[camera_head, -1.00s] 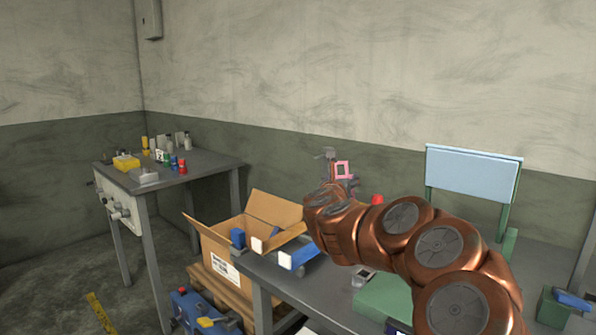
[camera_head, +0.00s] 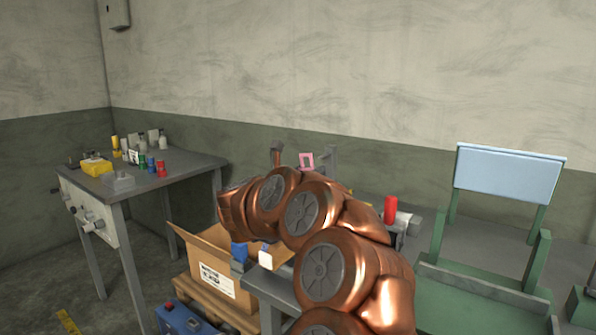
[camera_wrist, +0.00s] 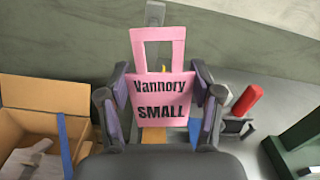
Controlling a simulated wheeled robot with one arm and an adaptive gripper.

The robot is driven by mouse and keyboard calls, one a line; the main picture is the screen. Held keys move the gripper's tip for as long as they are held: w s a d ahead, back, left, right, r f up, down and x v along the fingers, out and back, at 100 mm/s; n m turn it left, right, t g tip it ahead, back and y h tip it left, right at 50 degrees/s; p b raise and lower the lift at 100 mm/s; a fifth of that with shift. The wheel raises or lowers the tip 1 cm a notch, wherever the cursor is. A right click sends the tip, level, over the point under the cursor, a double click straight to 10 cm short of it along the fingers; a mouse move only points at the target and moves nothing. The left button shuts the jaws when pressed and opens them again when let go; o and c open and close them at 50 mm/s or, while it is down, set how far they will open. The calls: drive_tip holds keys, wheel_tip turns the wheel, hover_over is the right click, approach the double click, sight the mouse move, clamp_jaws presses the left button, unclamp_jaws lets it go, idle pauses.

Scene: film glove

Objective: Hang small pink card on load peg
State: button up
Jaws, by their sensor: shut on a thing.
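The small pink card (camera_wrist: 160,98) reads "Vannory SMALL" in the wrist view and has a rectangular opening in its upper part. My gripper (camera_wrist: 161,80) is shut on it, one finger at each side edge, and holds it upright. The card's pink top frame (camera_head: 307,155) shows above my arm in the head view; the fingers are largely hidden there. A grey upright piece (camera_wrist: 155,12) stands behind the card's top edge in the wrist view. I cannot tell whether it is the load peg. No peg shows through the card's opening.
An open cardboard box (camera_head: 215,275) stands left of my arm. A red cylinder (camera_head: 390,208) is on the right, beside a green chair-like frame with a pale blue panel (camera_head: 510,180). A side table (camera_head: 185,165) with small bottles and coloured pieces stands at the left.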

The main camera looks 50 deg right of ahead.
sight(331, 165)
drive_tip(key=shift+w+d+f+p, duration=0.15)
drive_tip(key=shift+d+p, duration=0.55)
drive_tip(key=shift+d, duration=0.65)
drive_tip(key=shift+w+d+f+p, duration=0.15)
drive_tip(key=shift+d+p, duration=0.6)
drive_tip(key=shift+d, duration=0.65)
drive_tip(key=shift+w+d+f+p, duration=0.15)
drive_tip(key=shift+d+p, duration=0.55)
drive_tip(key=shift+d, duration=0.65)
drive_tip(key=shift+s+d+f+b, duration=0.1)
drive_tip(key=shift+f+b, duration=0.1)
drive_tip(key=shift+b, duration=0.25)
drive_tip(key=shift+d+f+b, duration=0.2)
drive_tip(key=shift+d+b, duration=0.25)
drive_tip(key=shift+b, duration=0.45)
drive_tip(key=o, duration=0.8)
